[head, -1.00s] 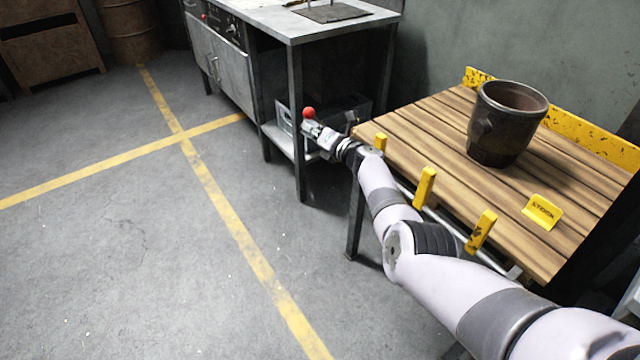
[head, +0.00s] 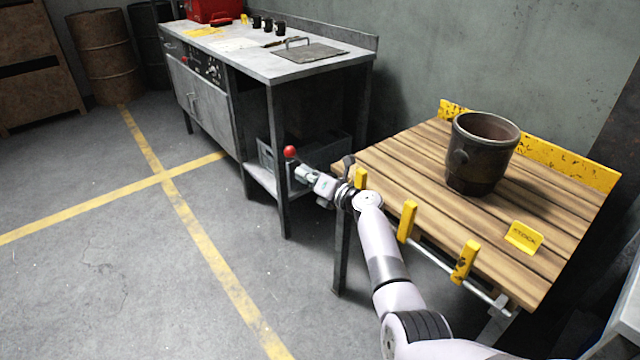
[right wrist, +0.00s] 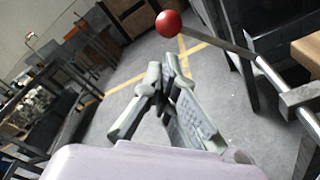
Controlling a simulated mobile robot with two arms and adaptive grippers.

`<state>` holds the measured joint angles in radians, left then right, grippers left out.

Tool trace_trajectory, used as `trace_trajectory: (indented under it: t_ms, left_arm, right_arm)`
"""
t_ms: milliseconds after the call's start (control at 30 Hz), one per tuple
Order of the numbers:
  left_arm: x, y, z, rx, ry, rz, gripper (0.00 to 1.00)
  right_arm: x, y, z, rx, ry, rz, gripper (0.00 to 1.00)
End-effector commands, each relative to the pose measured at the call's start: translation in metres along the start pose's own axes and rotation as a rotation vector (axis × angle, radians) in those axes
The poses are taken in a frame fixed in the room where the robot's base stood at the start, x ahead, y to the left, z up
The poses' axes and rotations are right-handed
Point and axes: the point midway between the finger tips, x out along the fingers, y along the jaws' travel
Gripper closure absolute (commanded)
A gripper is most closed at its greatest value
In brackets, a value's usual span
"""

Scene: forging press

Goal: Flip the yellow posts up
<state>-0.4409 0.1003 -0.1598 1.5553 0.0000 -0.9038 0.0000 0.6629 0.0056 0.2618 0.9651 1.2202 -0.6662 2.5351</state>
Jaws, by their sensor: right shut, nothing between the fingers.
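Three yellow posts, the far one (head: 361,178), the middle one (head: 407,221) and the near one (head: 465,262), line the front edge of the wooden-topped table (head: 400,160). They rise a little above the planks and lean slightly outward. A metal rod runs below them. A red ball (head: 290,152) on a lever bar is at its far end; the ball (right wrist: 169,24) and bar also show in the right wrist view. My right gripper (head: 304,174) is beside the ball, apart from it. In the right wrist view its fingers (right wrist: 168,72) are shut and empty. My left gripper is out of view.
The floor to the left is clear.

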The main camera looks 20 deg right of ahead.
Motion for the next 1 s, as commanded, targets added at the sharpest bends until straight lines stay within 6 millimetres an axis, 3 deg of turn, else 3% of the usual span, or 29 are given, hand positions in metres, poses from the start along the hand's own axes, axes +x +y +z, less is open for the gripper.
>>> trace_trajectory:
  t_ms: [200,400,1000]
  left_arm:
    - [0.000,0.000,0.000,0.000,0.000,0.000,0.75]
    - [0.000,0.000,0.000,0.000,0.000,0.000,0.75]
    - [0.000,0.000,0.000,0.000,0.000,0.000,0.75]
  right_arm:
    - [-0.035,0.000,-0.001,-0.002,0.000,-0.002,1.00]
    - [-0.058,0.000,0.000,0.000,0.000,0.000,1.00]
    - [-0.064,0.000,-0.001,-0.003,0.001,-0.001,1.00]
